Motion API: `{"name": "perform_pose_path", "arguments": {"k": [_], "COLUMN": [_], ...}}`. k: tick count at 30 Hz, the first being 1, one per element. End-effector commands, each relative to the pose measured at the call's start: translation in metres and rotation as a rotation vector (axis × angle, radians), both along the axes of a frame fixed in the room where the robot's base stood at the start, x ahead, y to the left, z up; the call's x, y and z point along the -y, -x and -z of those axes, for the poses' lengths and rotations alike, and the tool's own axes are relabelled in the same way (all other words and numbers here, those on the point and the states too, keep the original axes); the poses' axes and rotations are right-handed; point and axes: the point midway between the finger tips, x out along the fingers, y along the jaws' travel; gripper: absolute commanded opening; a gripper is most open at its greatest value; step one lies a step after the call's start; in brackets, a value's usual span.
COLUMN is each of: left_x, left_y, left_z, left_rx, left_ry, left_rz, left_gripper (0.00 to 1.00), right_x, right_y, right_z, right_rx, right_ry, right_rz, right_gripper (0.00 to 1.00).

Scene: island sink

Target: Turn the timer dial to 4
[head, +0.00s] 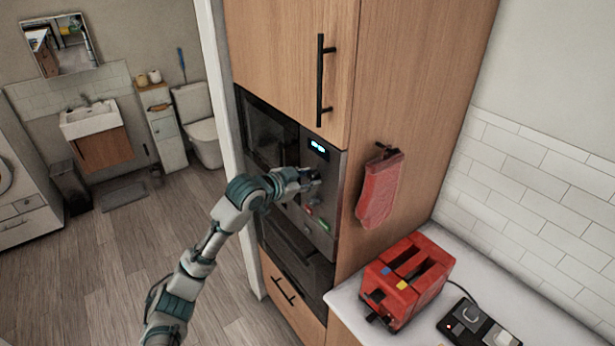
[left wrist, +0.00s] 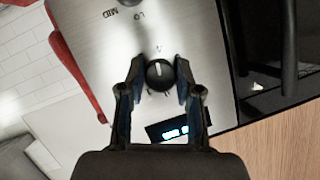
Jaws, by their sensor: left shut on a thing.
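The timer dial (left wrist: 158,75) is a round black knob with a light pointer line on a steel control panel (left wrist: 195,40). It sits between the two fingertips of my left gripper (left wrist: 160,82) in the left wrist view, and the gripper is shut on it. In the head view my left gripper (head: 310,180) reaches the oven's panel just below a small lit display (head: 317,148) and covers the dial. The display's cyan digits also show in the left wrist view (left wrist: 175,132) but are too blurred to read. My right gripper is not in view.
Below my gripper, the panel has small red (head: 309,210) and green (head: 325,224) marks. A red mitt (head: 379,190) hangs on the cabinet side. A red toaster (head: 405,280) stands on the counter at right. A black cabinet handle (head: 321,80) is above.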

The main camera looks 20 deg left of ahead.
Motion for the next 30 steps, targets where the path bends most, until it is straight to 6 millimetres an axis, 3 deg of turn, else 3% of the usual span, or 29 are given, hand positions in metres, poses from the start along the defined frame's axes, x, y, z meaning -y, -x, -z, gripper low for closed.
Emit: {"name": "perform_pose_path", "arguments": {"k": [1,12,28,29,30], "left_x": [0.0004,0.001,0.0014,0.0014,0.0014], "left_y": [0.0,0.0002,0.0001,0.0001,0.0002], "left_z": [0.0074,0.0081,0.0085,0.0085,0.0084], "left_rx": [0.003,0.094,0.107,0.107,0.107], "left_ry": [-0.032,-0.148,-0.163,-0.163,-0.163], "left_rz": [0.001,0.002,0.003,0.003,0.003], "left_gripper": [0.0,0.0,0.0,0.39,0.49], "right_x": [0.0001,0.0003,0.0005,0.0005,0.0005], "right_y": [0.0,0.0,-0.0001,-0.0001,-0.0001], "right_z": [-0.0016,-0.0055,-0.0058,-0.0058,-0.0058], "right_rx": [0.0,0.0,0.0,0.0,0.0], "right_ry": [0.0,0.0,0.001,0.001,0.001], "right_rz": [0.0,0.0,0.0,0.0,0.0], "right_gripper": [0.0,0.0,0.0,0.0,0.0]}}
